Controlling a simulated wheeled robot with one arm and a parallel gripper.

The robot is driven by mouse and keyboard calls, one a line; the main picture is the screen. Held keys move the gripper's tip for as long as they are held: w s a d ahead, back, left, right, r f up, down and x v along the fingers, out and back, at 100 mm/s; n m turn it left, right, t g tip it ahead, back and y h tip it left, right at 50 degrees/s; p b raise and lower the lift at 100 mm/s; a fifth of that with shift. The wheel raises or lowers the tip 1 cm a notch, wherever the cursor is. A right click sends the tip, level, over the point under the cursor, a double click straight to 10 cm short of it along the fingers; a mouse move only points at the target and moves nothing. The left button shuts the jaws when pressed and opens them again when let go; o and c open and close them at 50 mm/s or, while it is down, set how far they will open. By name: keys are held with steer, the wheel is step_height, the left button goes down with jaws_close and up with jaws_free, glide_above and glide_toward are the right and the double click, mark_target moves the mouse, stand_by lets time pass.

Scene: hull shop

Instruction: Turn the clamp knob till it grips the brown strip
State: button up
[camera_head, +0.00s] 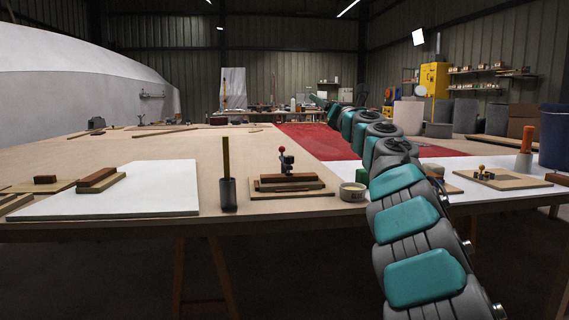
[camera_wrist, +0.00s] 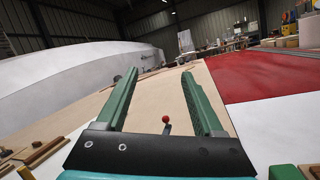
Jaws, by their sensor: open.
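A small dark clamp (camera_head: 286,165) with a red ball knob (camera_head: 282,149) stands on a brown strip (camera_head: 289,178) on a tan board (camera_head: 312,191), near the front edge of the bench. In the wrist view the red knob (camera_wrist: 166,119) shows beyond my gripper's base, low between the fingers. The clamp body and strip are mostly hidden there. I cannot tell whether the clamp touches the strip. My gripper (camera_wrist: 160,73) is open, its two green fingers wide apart with nothing between the tips. In the head view my arm reaches out right of the clamp.
A dark cup with a wooden handle (camera_head: 227,180) stands left of the clamp; a tape roll (camera_head: 353,192) and a green block (camera_head: 361,174) stand right. A white sheet (camera_head: 150,198) lies left.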

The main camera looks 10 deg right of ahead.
mark_target(292, 157)
steer(key=w+a+f+n+g+y, duration=0.1)
steer(key=a+f+n+g+y, duration=0.1)
steer(key=f, duration=0.3)
steer(key=a+f+n+g+y, duration=0.2)
steer(key=f+n, duration=0.2)
steer(key=f, duration=0.2)
steer(key=w+a+f+n+g+y+b, duration=0.1)
steer(key=a+f+n+g+y, duration=0.1)
steer(key=f, duration=0.3)
steer(key=shift+w+a+f+n, duration=0.3)
steer(key=shift+n, duration=0.3)
steer(key=shift+p+x, duration=0.5)
steer(key=shift+x, duration=0.25)
steer(key=p+x, duration=0.2)
steer(key=x, duration=0.2)
steer(key=shift+a+r+p, duration=0.15)
steer(key=shift+p, duration=0.15)
steer(key=shift+f+p+x, duration=0.2)
steer(key=shift+p+x, duration=0.25)
steer(key=shift+x, duration=0.55)
steer(key=shift+w, duration=0.1)
jaws_close()
